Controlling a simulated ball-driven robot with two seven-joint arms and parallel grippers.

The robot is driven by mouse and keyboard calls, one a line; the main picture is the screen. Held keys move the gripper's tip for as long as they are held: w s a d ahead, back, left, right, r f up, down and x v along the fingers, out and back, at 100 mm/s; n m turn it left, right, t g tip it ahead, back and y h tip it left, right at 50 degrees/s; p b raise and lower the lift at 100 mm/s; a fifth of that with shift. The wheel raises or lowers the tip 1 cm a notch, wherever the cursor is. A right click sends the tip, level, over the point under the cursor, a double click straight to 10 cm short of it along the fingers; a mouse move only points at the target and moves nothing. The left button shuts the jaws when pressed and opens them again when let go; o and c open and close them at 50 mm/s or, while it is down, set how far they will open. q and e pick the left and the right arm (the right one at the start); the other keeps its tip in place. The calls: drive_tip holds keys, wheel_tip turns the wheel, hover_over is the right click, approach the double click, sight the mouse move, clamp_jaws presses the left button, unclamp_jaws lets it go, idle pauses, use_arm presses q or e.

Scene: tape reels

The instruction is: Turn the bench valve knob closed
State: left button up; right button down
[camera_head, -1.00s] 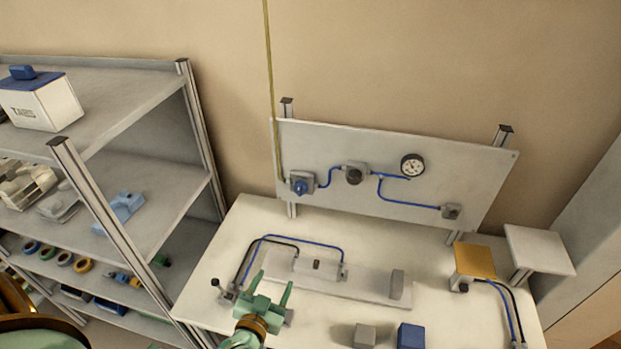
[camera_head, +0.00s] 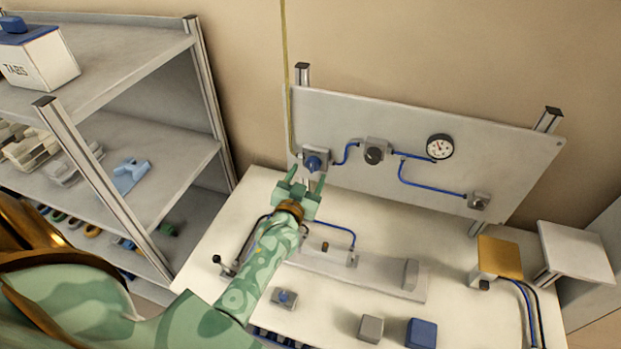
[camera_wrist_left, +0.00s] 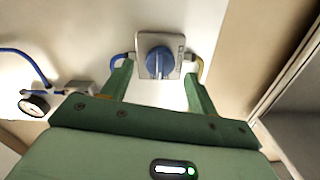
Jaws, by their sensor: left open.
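A blue valve knob (camera_head: 314,163) sits on a grey square plate at the left end of the upright panel (camera_head: 510,160). In the left wrist view the knob (camera_wrist_left: 160,62) shows face-on, its raised grip running about up and down. My left gripper (camera_head: 306,178) is open and empty just in front of and below the knob. In the left wrist view its two fingers (camera_wrist_left: 157,73) stand on either side of the knob, apparently short of it; I cannot tell the exact gap. A smaller blue knob (camera_head: 286,298) sits on a grey block on the bench (camera_head: 325,315). My right gripper is out of view.
A dark round knob (camera_head: 374,155) and a gauge (camera_head: 439,147) sit further right on the panel, joined by blue tubing. A grey block (camera_head: 370,328) and a blue block (camera_head: 421,333) stand at the bench front. A shelf rack (camera_head: 120,50) stands left.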

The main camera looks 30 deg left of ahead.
sight(313, 165)
use_arm(q)
drive_tip(key=shift+b+x, duration=0.55)
drive_tip(key=shift+x, duration=0.8)
drive_tip(key=c, duration=1)
